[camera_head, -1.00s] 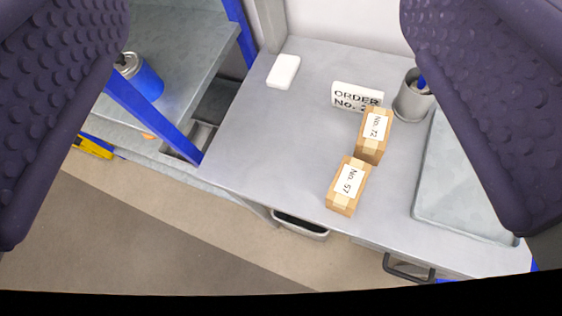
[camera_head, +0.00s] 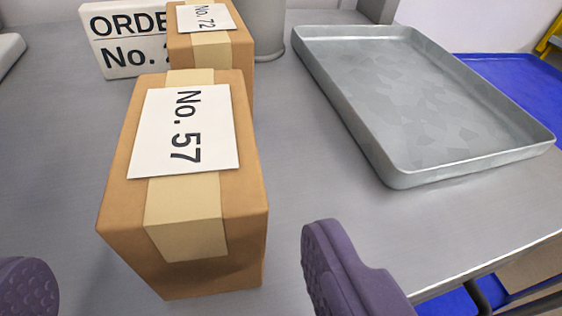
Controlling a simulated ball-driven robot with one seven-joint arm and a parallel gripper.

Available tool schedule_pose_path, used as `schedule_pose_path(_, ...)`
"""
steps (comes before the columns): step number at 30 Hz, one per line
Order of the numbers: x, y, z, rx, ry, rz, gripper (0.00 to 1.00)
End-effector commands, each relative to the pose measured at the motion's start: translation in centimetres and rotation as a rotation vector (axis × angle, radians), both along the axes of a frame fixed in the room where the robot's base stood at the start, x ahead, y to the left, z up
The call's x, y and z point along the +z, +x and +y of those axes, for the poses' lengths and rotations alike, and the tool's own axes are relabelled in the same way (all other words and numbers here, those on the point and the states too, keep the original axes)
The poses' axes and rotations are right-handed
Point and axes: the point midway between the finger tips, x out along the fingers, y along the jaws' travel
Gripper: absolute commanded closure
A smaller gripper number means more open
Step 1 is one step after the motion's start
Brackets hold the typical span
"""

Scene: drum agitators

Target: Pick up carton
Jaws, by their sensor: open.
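A brown carton labelled No. 57 (camera_head: 190,215) stands on the grey table, close in front of my gripper. A second brown carton labelled No. 72 (camera_head: 234,55) stands just behind it and is partly hidden by it. A white sign reading ORDER No. (camera_head: 105,35) stands behind at the left; its number is mostly hidden by carton No. 72. My gripper (camera_head: 185,285) is open and empty. Its purple fingertips show at the bottom edge, one left and one right of carton No. 57, apart from it.
A grey metal tray (camera_head: 398,174) lies on the table to the right. A grey cup (camera_head: 268,25) stands behind the No. 72 carton. A white block (camera_head: 8,48) is at the left edge. The table (camera_head: 55,150) is bare left of the cartons.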

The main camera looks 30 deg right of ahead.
Motion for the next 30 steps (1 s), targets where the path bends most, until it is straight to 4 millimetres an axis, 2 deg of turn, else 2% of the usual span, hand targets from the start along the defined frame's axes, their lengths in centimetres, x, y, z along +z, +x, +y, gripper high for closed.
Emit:
schedule_pose_path(11,-1.4,3.2,-0.7,-0.003,0.001,-0.001,0.12)
schedule_pose_path(19,-2.9,6.9,-1.7,-0.002,0.001,0.0,0.12)
schedule_pose_path(26,-2.7,7.2,-1.7,-0.001,0.002,0.001,0.12)
schedule_pose_path(30,-2.7,7.2,-1.7,-0.001,0.002,0.001,0.44)
